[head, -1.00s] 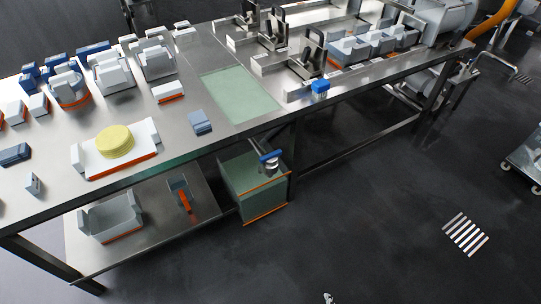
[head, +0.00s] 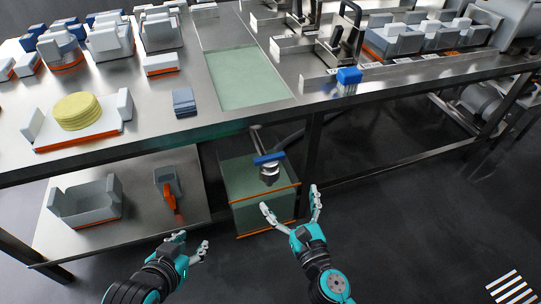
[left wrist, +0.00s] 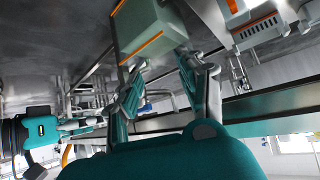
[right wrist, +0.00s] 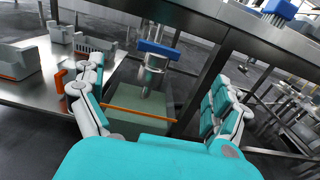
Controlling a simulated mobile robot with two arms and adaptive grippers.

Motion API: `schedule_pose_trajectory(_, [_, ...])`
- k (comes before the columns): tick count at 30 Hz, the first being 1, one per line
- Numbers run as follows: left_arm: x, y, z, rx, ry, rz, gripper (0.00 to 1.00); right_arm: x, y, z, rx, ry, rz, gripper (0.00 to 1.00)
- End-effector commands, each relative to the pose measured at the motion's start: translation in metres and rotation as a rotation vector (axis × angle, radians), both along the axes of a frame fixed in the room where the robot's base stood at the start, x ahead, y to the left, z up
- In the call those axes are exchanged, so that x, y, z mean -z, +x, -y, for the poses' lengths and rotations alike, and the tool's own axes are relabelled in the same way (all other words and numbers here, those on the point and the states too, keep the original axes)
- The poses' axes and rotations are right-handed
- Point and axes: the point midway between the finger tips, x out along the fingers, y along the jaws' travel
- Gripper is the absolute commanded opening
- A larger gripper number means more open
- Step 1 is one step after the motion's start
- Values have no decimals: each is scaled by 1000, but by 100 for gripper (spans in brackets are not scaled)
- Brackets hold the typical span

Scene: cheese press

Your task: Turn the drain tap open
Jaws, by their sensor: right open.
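The drain tap (head: 268,172) is a metal fitting with a blue bar handle (head: 268,159). It hangs below the table's green drain section, above a green translucent bin (head: 245,203). In the right wrist view the blue handle (right wrist: 158,50) lies crosswise on top of the metal tap body (right wrist: 152,73). My right gripper (head: 292,198) is open and empty, lower and nearer than the tap, with its fingers spread toward it. My left gripper (head: 192,243) is open and empty, left of the bin near the lower shelf.
The steel table edge (head: 150,143) runs above the tap. A table leg (head: 313,148) stands right of the bin. The lower shelf (head: 130,227) holds a grey tray (head: 88,205) and an orange-handled scoop (head: 170,190). Open floor lies to the right.

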Motion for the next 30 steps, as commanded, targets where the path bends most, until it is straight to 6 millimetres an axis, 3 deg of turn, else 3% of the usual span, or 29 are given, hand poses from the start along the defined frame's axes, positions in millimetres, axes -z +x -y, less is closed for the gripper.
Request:
schedule_pose_trajectory(6, [18,-33,-12,-14,41,-192,40,-3,45,-14,0,3,1,100])
schedule_pose_trajectory(10, [24,-42,-15,-18,52,-240,40,-2,72,-23,0,4,1,100])
schedule_pose_trajectory(14, [24,-41,-14,-18,51,-235,40,-1,99,-32,1,4,0,100])
schedule_pose_trajectory(21, [16,-22,-8,-10,28,-131,40,1,135,-43,1,4,-1,100])
schedule_pose_trajectory(30, [9,-12,-4,-6,16,-74,40,0,147,-48,0,4,-3,100])
